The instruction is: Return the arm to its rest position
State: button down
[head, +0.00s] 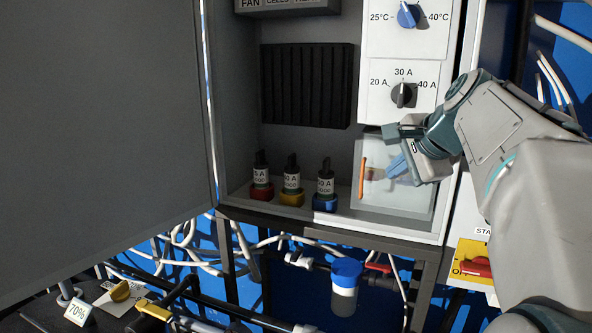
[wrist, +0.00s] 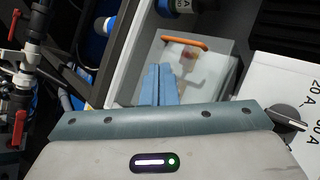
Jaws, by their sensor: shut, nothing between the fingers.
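My arm reaches in from the right side of the head view. My gripper (head: 398,167) is at the lower right of the open cabinet, in front of a pale, clear-looking cover with an orange handle (head: 362,178). The wrist view shows my gripper's blue fingers (wrist: 158,72) side by side and closed, with nothing held. Their tips are close to the orange handle (wrist: 184,43) in that picture. I cannot tell whether they touch the cover. A dark reddish thing behind the cover is partly hidden.
Three fuses stand in red (head: 262,191), yellow (head: 292,197) and blue (head: 325,202) bases. A current knob (head: 403,95) is just above my gripper. The open grey door (head: 100,130) fills the left. Pipes, cables and a blue-capped filter (head: 346,285) are below.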

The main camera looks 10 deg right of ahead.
jog(key=s+a+f+n+g, duration=0.2)
jog(key=s+a+f+n, duration=0.3)
jog(key=f, duration=0.4)
jog(key=s+a+f+n+g, duration=0.2)
jog(key=s+a+f+n, duration=0.4)
jog(key=f, duration=0.3)
jog(key=s+a+f+n+g, duration=0.2)
jog(key=s+a+f+n, duration=0.3)
jog(key=f, duration=0.4)
jog(key=shift+s+a+n+h, duration=0.2)
jog(key=shift+s+n+h, duration=0.2)
jog(key=shift+n, duration=0.1)
jog(key=shift+f, duration=0.1)
